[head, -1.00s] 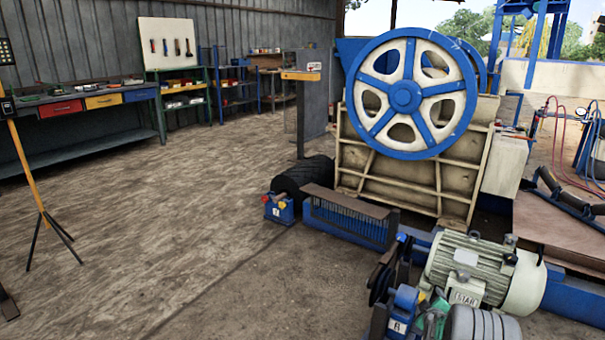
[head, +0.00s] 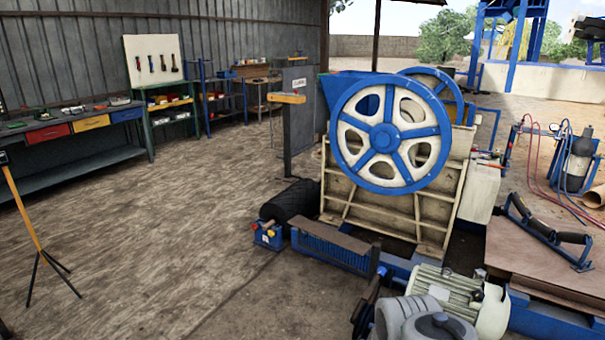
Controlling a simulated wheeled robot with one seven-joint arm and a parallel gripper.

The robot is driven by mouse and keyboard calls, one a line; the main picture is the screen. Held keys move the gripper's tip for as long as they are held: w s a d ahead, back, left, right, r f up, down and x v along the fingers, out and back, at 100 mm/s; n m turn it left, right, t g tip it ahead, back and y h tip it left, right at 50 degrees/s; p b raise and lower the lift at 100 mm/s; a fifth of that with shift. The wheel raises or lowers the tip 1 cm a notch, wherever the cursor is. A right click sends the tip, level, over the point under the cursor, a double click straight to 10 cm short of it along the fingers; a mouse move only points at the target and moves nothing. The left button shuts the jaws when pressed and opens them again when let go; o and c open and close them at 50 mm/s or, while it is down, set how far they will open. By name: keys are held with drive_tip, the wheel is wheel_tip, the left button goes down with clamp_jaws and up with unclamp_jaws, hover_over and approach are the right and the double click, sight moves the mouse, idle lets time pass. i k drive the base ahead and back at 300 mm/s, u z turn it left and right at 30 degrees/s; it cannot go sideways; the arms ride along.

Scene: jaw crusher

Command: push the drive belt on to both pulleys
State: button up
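The large blue and white spoked flywheel (head: 385,138) stands upright on the side of the cream crusher body (head: 385,222). The grey-green electric motor (head: 458,290) lies low at the front right. A small dark pulley (head: 364,308) shows at its left end, partly hidden. Grey rounded links of my arm cover the area in front of the motor at the bottom edge. My gripper is not in view. I cannot make out a drive belt on either pulley. A wide black roll (head: 291,202) lies on the floor left of the crusher; I cannot tell what it is.
A small blue box (head: 267,235) and a blue rack (head: 333,248) stand on the floor before the crusher. A yellow tripod stand (head: 30,225) is at left. Workbench (head: 80,140) and shelves line the back wall. The left floor is open. A roller frame (head: 545,232) lies at right.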

sight(366, 297)
drive_tip(key=u, duration=0.5)
drive_tip(key=i, duration=3.35)
drive_tip(key=z, duration=0.25)
